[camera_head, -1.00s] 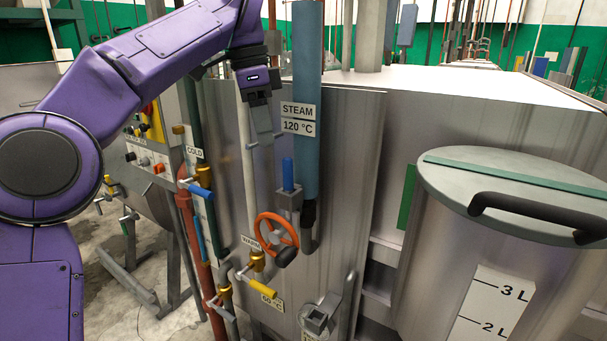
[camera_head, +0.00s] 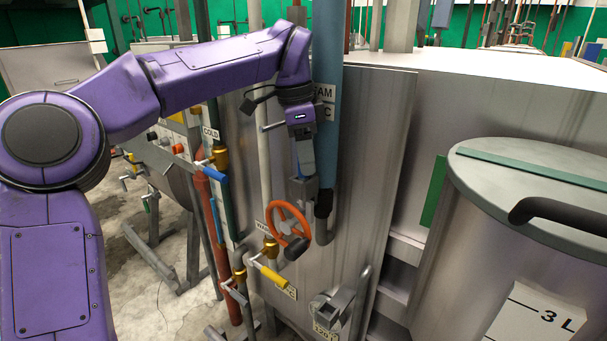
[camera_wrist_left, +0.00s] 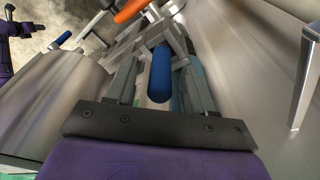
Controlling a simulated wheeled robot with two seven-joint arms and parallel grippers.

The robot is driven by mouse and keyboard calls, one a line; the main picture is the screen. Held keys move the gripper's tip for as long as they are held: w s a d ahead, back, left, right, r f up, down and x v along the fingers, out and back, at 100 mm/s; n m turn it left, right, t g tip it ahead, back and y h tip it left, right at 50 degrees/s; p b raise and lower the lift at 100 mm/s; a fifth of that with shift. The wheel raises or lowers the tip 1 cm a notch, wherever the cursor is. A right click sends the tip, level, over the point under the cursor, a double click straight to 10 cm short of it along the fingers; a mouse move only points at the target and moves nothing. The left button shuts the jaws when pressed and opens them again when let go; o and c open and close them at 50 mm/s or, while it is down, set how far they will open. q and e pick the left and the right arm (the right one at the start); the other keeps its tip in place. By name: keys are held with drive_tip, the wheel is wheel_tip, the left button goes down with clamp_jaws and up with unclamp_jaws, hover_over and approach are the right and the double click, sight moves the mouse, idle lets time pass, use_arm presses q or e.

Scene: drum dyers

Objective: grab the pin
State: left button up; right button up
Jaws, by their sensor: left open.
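The blue pin (camera_wrist_left: 159,74) stands out of a grey metal block (camera_wrist_left: 158,38) in the left wrist view. My left gripper (camera_wrist_left: 160,88) is open, with one finger on each side of the pin. I cannot tell whether either finger touches it. In the head view my left gripper (camera_head: 304,168) points down in front of the blue steam pipe (camera_head: 327,150), just above the block (camera_head: 301,190). There the gripper hides the pin. My right gripper is not in view.
An orange handwheel (camera_head: 289,222) sits just below the block. Valves with a blue handle (camera_head: 217,177) and a yellow handle (camera_head: 274,279) are to the left and below. A lidded metal drum (camera_head: 500,230) stands at the right.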

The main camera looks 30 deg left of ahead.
use_arm(q)
drive_tip(key=shift+s, duration=0.1)
clamp_jaws()
